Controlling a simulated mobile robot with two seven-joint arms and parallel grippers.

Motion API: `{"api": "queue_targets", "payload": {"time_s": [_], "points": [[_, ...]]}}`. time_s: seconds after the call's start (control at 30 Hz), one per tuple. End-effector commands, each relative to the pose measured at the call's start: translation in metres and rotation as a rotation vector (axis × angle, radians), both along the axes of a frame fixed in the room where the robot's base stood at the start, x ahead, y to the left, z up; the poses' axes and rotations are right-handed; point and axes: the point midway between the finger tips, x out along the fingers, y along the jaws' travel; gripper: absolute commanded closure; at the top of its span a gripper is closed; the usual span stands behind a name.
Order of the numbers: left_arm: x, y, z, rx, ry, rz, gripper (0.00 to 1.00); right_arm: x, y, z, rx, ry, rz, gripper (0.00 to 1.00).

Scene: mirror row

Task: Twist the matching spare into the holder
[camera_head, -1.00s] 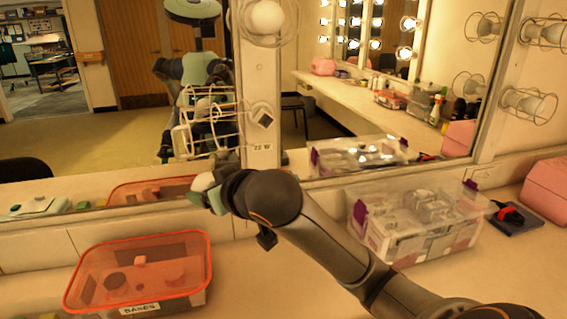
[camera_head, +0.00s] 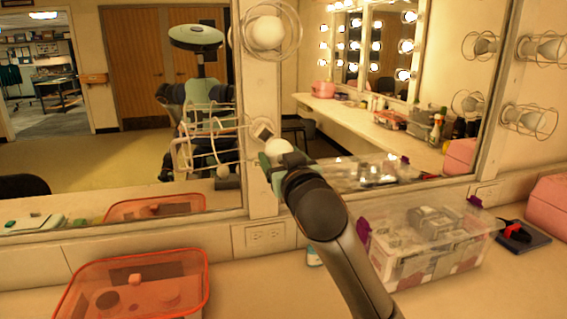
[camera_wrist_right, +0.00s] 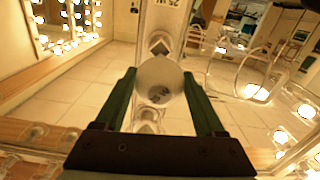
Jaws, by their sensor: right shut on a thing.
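My right gripper (camera_head: 280,160) is shut on a white round bulb (camera_head: 274,149), raised in front of the post between the mirrors. In the right wrist view the bulb (camera_wrist_right: 159,79) sits between the green fingers of the gripper (camera_wrist_right: 165,92); it bears a dark marking that I cannot read surely. The holder (camera_head: 262,130) is a small empty fitting on the post, just above and left of the bulb. It also shows in the wrist view (camera_wrist_right: 159,43). The bulb looks close to the holder, but I cannot tell whether they touch. My left gripper is out of view.
A fitted bulb (camera_head: 267,33) in a wire guard is higher on the post. A small bottle (camera_head: 314,257) is beside my arm. Mirrors flank the post.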

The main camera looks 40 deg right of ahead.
Motion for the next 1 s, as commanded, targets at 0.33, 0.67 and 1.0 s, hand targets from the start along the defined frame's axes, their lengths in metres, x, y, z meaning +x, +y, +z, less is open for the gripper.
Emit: {"api": "queue_targets", "payload": {"time_s": [0.33, 0.67, 1.0], "points": [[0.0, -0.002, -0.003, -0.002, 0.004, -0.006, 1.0, 0.024, -0.014, 0.0, 0.001, 0.0, 0.0, 0.69], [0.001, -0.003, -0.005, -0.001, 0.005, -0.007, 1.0, 0.038, -0.021, 0.0, 0.0, -0.001, 0.0, 0.69], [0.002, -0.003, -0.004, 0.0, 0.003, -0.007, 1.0, 0.04, -0.022, 0.0, 0.0, -0.001, 0.001, 0.69]]}}
